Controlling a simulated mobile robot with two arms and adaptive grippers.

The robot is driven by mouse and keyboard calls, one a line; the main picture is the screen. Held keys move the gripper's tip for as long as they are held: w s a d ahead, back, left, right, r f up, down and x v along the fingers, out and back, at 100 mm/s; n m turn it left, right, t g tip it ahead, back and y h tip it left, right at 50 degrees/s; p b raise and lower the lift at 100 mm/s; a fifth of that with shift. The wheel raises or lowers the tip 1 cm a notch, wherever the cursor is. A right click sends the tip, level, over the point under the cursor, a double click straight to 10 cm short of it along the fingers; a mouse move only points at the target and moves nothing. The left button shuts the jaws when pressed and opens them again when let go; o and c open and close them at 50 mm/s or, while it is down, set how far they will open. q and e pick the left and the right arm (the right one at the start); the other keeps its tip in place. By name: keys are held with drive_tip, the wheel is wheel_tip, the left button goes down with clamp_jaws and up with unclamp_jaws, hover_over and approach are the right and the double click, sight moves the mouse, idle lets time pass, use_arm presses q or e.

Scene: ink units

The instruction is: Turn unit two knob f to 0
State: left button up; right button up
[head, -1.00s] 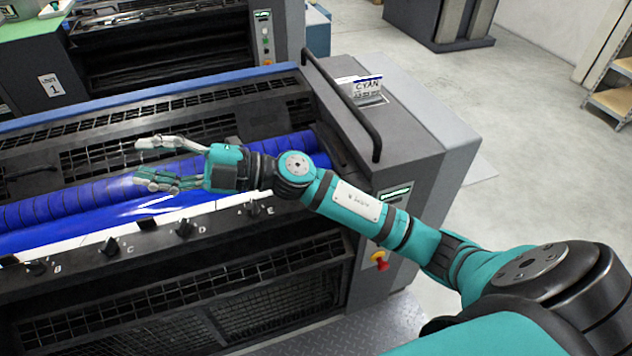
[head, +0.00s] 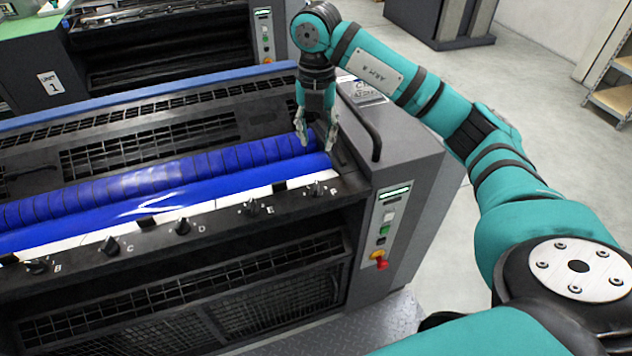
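Knob F (head: 317,188) is a small black knob at the right end of the row on the dark front rail (head: 216,212) of the cyan ink unit. A white letter F stands beside it. I cannot read its setting at this size. My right gripper (head: 316,146) points down over the right end of the blue rollers, behind and above knob F in the picture. Its two fingers are apart with nothing between them, and it appears clear of the knob. My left gripper is not in view.
Knobs E (head: 251,208), D (head: 182,227) and C (head: 110,246) line the rail to the left. A black handrail (head: 372,140) stands right of my gripper. A side panel has a red switch (head: 379,262). Unit 1 (head: 50,84) stands behind.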

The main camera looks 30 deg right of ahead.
sight(316, 186)
wheel_tip(316, 186, down, 13)
drive_tip(key=p, duration=0.4)
drive_tip(key=shift+f, duration=0.75)
clamp_jaws()
